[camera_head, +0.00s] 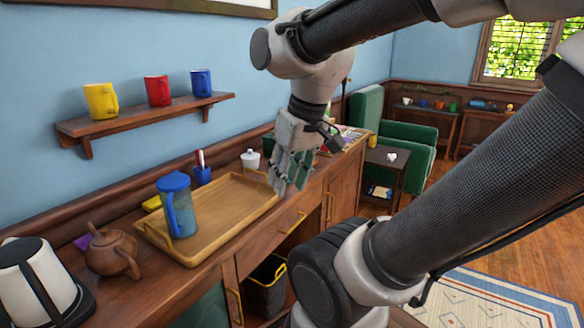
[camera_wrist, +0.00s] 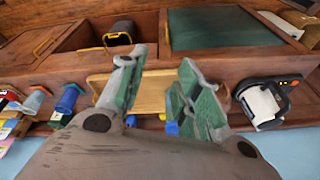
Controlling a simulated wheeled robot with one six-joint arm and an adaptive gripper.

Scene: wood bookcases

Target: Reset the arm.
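My arm reaches in from the upper right of the head view. My gripper (camera_head: 288,182) points down above the right end of the wooden tray (camera_head: 236,203) on the counter. In the wrist view my gripper (camera_wrist: 160,76) shows its two green-padded fingers well apart, with nothing held between them. The tray (camera_wrist: 152,98) appears behind the fingers there. A blue-lidded pitcher (camera_head: 179,207) stands upright in the left part of the tray, apart from my gripper. The gripper hides part of the counter behind it.
A brown teapot (camera_head: 112,253) and a white-and-black kettle (camera_head: 38,282) stand left of the tray. A white lidded jar (camera_head: 250,159) stands behind it. A wall shelf (camera_head: 140,122) holds yellow, red and blue mugs. A dark bin (camera_head: 265,292) sits below the counter.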

